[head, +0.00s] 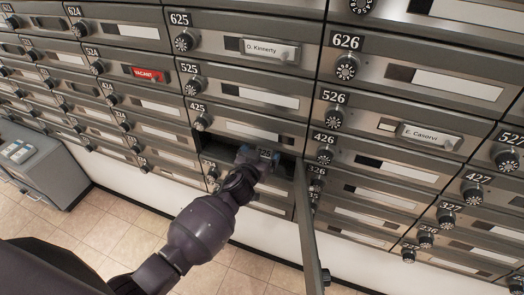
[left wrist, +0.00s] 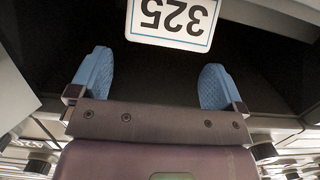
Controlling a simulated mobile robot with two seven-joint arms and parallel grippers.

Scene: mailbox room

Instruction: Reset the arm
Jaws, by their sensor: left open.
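My left gripper (head: 258,156) is at the mouth of an open mailbox compartment below box 425. In the left wrist view its two blue fingertips (left wrist: 153,85) are spread wide with nothing between them. A white card marked 325 (left wrist: 172,20) lies just beyond the fingers in the dark compartment (left wrist: 255,50). The open door (head: 308,225) of this compartment hangs out toward me, just right of my left arm. My right gripper is in neither view.
Closed mailboxes with black dials fill the wall, including 425 (head: 240,122) above and 426 (head: 350,162) to the right. A grey machine (head: 42,165) stands at the left on the tiled floor (head: 115,222). The floor in front is otherwise clear.

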